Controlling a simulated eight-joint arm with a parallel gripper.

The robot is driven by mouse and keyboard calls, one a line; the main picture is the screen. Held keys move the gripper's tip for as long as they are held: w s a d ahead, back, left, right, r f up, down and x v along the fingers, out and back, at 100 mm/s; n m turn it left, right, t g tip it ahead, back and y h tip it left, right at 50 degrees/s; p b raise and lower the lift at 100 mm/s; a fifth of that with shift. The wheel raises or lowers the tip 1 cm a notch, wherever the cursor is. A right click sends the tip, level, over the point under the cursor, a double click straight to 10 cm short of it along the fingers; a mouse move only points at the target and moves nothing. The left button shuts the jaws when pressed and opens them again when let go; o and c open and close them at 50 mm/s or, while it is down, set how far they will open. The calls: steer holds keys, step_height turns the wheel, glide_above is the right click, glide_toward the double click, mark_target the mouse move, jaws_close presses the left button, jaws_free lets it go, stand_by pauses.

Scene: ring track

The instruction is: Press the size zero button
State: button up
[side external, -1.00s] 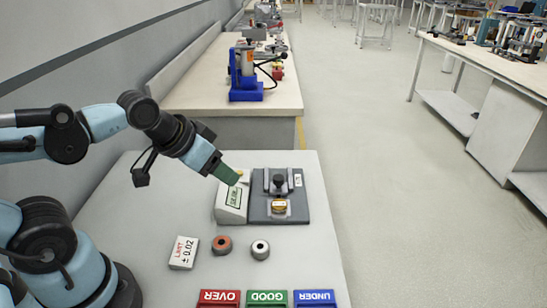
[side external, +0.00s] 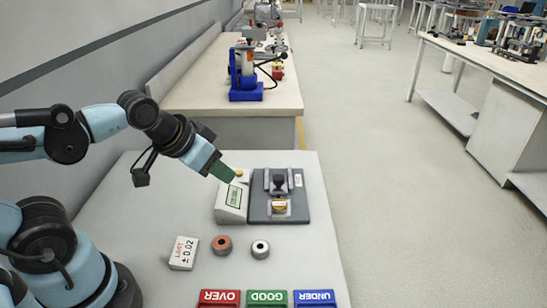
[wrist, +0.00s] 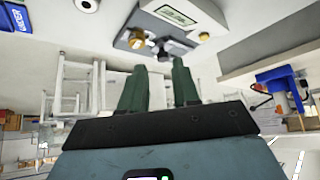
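A white gauge display box (side external: 231,203) with a small green screen stands on the bench, left of a dark gauge stand (side external: 260,205). A small yellow button (side external: 239,173) shows at the box's far end; it also shows in the wrist view (wrist: 204,37). A brass-coloured ring (side external: 279,205) sits on the gauge stand. My gripper (side external: 230,177) has green fingers and hangs close to the far end of the box, just left of the button in the side view. In the wrist view its two fingers (wrist: 158,66) stand apart with nothing between them. Contact with the box cannot be told.
In front lie a white limit card (side external: 184,252), a red-brown ring (side external: 222,245) and a grey ring (side external: 260,249). Red (side external: 220,299), green (side external: 267,298) and blue (side external: 315,298) labelled bins line the near edge.

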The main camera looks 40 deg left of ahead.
jaws_close()
stand_by(1.4)
